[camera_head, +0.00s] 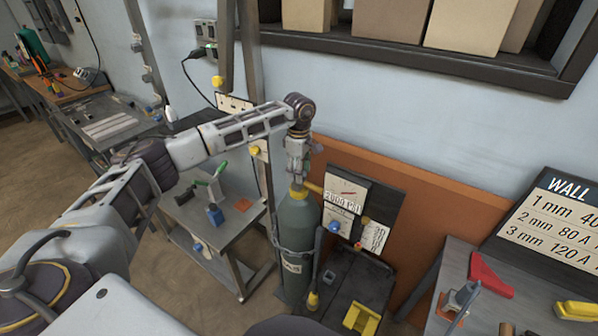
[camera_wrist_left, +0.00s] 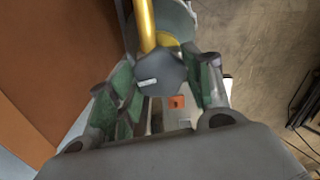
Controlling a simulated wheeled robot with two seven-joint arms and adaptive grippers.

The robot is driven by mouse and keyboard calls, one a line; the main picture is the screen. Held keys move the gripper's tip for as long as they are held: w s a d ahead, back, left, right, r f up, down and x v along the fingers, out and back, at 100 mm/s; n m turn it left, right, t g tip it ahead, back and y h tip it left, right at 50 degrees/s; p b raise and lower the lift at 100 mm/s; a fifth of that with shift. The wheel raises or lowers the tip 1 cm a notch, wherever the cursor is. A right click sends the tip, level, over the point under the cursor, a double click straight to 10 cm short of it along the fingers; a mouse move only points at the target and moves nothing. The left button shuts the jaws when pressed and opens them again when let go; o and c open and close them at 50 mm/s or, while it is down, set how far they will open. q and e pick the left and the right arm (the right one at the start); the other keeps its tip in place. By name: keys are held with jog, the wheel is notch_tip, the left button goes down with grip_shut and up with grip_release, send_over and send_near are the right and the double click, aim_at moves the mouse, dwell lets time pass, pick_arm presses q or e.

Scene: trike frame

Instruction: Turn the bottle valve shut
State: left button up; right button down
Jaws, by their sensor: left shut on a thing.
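The gas bottle (camera_head: 297,225) is a tall grey-green cylinder standing upright beside the wall. My left gripper (camera_head: 298,182) points down over its top from above. In the left wrist view, the valve's dark knob (camera_wrist_left: 160,74) with a small pale mark sits between the green-padded fingers of my left gripper (camera_wrist_left: 160,85), which is shut on it. A brass-coloured stem (camera_wrist_left: 146,25) runs from the knob; part of the bottle (camera_wrist_left: 178,18) shows behind. In the head view the gripper hides the knob. My right gripper is not in view.
A workbench (camera_head: 500,315) with a red block (camera_head: 490,275) is at right. A shelf (camera_head: 400,52) holds boxes above.

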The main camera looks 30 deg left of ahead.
pick_arm(q)
jog(key=shift+m, duration=1)
jog(key=o, duration=0.6)
jog(key=shift+c, duration=0.2)
jog(key=o, duration=0.5)
jog(key=shift+r, duration=0.55)
notch_tip(320, 180, up, 11)
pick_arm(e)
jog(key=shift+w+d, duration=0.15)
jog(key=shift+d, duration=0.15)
pick_arm(q)
jog(key=shift+f, duration=0.1)
